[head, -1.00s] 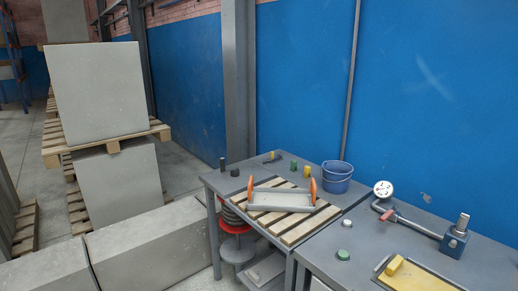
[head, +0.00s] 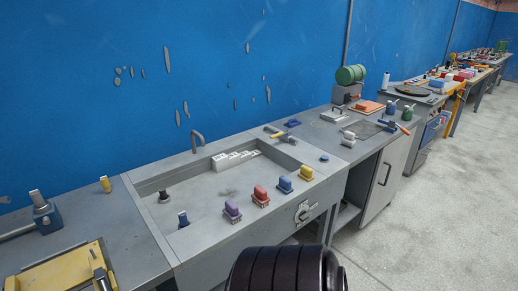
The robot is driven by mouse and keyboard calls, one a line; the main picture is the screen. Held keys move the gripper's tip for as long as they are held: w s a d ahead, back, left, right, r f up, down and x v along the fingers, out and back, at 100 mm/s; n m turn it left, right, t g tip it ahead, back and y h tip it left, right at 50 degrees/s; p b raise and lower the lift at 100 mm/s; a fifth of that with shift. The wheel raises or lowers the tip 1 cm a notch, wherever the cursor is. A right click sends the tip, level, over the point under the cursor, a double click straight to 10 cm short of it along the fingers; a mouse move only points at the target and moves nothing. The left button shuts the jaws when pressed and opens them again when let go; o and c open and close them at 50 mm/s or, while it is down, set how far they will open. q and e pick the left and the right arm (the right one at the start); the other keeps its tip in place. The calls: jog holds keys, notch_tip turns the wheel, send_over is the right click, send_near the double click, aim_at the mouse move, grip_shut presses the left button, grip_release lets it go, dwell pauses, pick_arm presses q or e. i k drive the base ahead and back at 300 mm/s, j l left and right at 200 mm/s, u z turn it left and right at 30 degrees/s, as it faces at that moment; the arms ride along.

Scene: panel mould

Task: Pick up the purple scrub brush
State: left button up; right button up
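The purple scrub brush (head: 232,211) stands on the front rim of a grey sink-like basin (head: 158,235) in the head view. It is the leftmost in a row of similar brushes: a red one (head: 260,195), a blue one (head: 285,184) and a yellow one (head: 306,172) follow to its right. Space shows between the purple and red brushes. Neither of my grippers is in view.
A yellow tray (head: 55,274) is on the left bench. A workbench with a green drum (head: 351,74) stands right. Open floor (head: 440,215) is at right.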

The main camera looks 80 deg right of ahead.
aim_at(231, 212)
jog(key=z, duration=2.25)
